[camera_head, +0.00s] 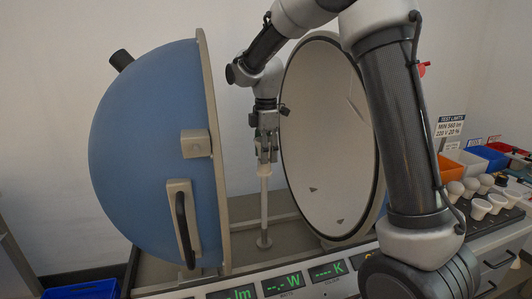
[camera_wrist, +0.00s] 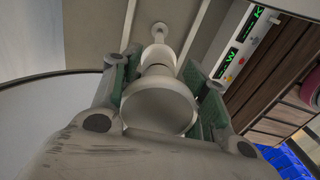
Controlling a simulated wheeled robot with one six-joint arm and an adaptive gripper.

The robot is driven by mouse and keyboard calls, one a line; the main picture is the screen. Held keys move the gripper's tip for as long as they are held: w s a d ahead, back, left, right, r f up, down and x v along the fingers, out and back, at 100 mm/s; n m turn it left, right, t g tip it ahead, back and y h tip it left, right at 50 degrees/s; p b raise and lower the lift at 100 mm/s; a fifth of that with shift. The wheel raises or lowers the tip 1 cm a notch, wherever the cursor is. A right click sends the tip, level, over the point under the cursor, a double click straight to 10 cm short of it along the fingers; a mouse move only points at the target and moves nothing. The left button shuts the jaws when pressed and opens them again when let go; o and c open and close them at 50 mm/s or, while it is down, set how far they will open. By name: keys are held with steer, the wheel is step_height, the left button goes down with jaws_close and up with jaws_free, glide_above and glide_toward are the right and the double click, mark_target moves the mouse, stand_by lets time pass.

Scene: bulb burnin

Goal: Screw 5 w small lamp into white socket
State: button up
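In the head view my gripper (camera_head: 266,152) points down between the halves of the open sphere. The lamp's lower part (camera_head: 264,170) shows just under the fingertips, in line with the top of a thin white upright post (camera_head: 264,210). The white socket is at the post's top; lamp and socket blend together, so I cannot tell whether the lamp is seated or how far it is screwed in.
The blue hemisphere (camera_head: 140,150) stands at left and the pale round half (camera_head: 325,140) at right, close around my arm. A panel with green displays (camera_head: 285,283) runs along the front. Several white lamps (camera_head: 480,207) stand on a black tray at right, before coloured bins (camera_head: 485,157).

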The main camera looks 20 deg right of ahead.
steer(key=shift+s, duration=0.15)
steer(key=shift+c, duration=0.8)
steer(key=m, duration=0.5)
steer(key=shift+s+a+f+m, duration=0.1)
steer(key=shift+m, duration=0.2)
steer(key=m, duration=0.7)
steer(key=shift+s+a, duration=0.15)
steer(key=m, duration=0.5)
steer(key=shift+a+m, duration=0.1)
steer(key=shift+m, duration=0.2)
steer(key=m, duration=0.4)
steer(key=shift+s+a+f+m, duration=0.1)
steer(key=shift+m, duration=0.3)
steer(key=o, duration=1)
